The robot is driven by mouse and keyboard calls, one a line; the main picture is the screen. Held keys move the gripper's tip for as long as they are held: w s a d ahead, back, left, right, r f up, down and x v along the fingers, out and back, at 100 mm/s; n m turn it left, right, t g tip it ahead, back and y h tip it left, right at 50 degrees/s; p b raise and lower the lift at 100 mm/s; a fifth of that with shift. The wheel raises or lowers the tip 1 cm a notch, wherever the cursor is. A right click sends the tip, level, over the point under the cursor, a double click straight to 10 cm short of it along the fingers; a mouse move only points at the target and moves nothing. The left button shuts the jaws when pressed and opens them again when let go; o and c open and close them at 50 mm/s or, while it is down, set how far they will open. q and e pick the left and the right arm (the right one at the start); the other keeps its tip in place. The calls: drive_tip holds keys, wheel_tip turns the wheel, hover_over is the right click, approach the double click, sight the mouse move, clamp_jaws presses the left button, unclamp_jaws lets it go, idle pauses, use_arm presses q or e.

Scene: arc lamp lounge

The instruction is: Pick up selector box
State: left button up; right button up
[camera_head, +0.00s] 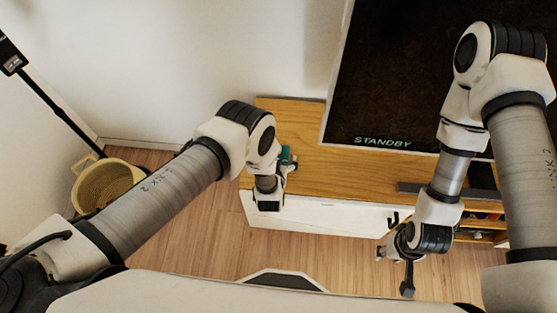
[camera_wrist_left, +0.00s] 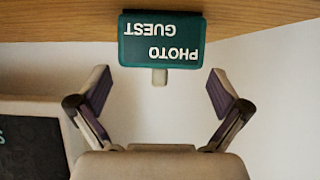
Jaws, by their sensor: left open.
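The selector box is most likely the small teal box (camera_wrist_left: 162,40) lettered "PHOTO GUEST", upside down in the left wrist view. A small pale knob or lever (camera_wrist_left: 160,77) sticks out from its lettered side. The box rests at the wooden cabinet top. My left gripper (camera_wrist_left: 160,76) is open, its two fingers apart on either side of the knob's line, with the box just beyond the fingertips. In the head view the box (camera_head: 285,153) is a teal patch largely hidden by my left gripper (camera_head: 290,166). My right gripper (camera_head: 393,254) hangs in front of the cabinet.
The wooden cabinet (camera_head: 330,170) has a white front and open shelves at right. A large dark screen reading "STANDBY" (camera_head: 400,90) stands on it, with a dark bar (camera_head: 412,187) in front. A yellow basket (camera_head: 88,190) and black pole (camera_head: 50,103) stand left.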

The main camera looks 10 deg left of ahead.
use_arm(q)
drive_tip(key=b+x, duration=0.1)
drive_tip(key=x, duration=0.1)
drive_tip(key=shift+w+f, duration=0.25)
drive_tip(key=shift+f, duration=0.15)
drive_tip(key=shift+w, duration=0.3)
use_arm(e)
wheel_tip(320, 180, down, 2)
drive_tip(key=shift+f, duration=0.1)
use_arm(q)
drive_tip(key=c, duration=1.5)
use_arm(e)
drive_tip(key=shift+s, duration=0.1)
use_arm(q)
drive_tip(key=shift+r, duration=0.15)
